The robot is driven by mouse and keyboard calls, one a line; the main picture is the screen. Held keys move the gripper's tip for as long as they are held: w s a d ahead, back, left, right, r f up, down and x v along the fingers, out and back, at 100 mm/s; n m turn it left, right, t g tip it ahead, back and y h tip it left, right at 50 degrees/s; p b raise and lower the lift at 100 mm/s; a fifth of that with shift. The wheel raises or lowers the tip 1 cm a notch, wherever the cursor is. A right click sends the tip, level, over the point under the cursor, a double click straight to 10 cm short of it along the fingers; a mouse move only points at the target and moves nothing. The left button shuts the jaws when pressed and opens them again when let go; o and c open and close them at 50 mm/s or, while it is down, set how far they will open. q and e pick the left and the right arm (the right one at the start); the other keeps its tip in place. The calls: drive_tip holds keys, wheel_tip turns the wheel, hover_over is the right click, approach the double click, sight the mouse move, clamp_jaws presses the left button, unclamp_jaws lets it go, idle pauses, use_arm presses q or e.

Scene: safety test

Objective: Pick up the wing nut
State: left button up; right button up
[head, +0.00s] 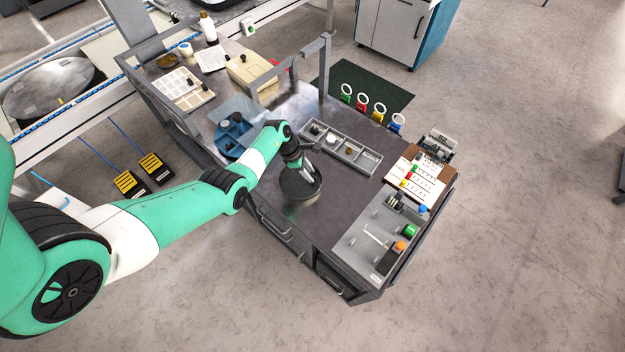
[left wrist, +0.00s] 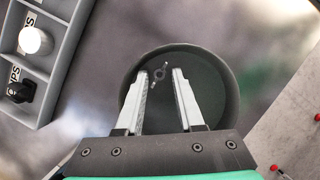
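The wing nut (left wrist: 160,75) is a small grey piece with a round middle and two wings. It lies in a dark round dish (left wrist: 225,85) in the left wrist view. My left gripper (left wrist: 160,74) is open, with one finger on each side of the wing nut near the tips. A gap shows between each finger and the nut; I cannot tell how high the tips are above the dish floor. In the head view the left gripper (head: 297,163) points down over the dish (head: 301,190), and the nut is too small to see. My right gripper is not in view.
A grey compartment tray (head: 357,159) with small parts stands just beyond the dish. A blue bin (head: 232,148) is to the left. A grey tray with coloured parts (head: 360,238) and a board (head: 421,186) are at the right. The front middle of the bench is clear.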

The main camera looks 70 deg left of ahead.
use_arm(q)
drive_tip(key=shift+r, duration=0.1)
clamp_jaws()
idle(1.3)
